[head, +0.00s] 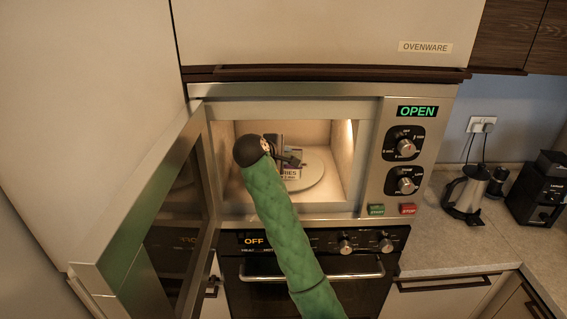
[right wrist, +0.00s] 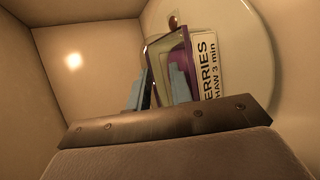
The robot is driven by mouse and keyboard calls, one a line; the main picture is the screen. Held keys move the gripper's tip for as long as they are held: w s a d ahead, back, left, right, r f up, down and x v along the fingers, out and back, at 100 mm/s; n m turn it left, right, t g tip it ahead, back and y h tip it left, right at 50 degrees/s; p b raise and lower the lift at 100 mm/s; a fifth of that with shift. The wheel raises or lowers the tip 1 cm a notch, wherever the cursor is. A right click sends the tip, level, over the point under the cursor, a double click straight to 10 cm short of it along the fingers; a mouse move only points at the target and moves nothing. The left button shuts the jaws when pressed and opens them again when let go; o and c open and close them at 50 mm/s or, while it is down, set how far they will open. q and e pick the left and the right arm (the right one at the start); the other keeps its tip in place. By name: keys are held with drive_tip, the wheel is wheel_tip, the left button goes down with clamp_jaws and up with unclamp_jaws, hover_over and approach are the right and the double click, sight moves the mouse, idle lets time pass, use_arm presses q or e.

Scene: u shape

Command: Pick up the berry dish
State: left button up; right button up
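The berry dish (head: 292,174) stands on the turntable inside the open microwave, with a white label that reads partly "ERRIES ... 3 min". In the right wrist view it is a clear-walled dish (right wrist: 178,50) with purple contents, seen tilted. My right gripper (head: 286,155) is inside the microwave at the dish, largely behind my green-sleeved arm. In the right wrist view its two grey-blue fingers (right wrist: 160,88) stand apart, one outside the near wall and one over the inside of the dish. A gap shows between them. My left gripper is out of view.
The pale round turntable (head: 312,172) lies under the dish. The microwave door (head: 150,205) hangs open at the left. The cavity walls are close around my arm. A kettle (head: 466,190) and a black coffee machine (head: 540,188) stand on the counter at right.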

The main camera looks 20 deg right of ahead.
clamp_jaws()
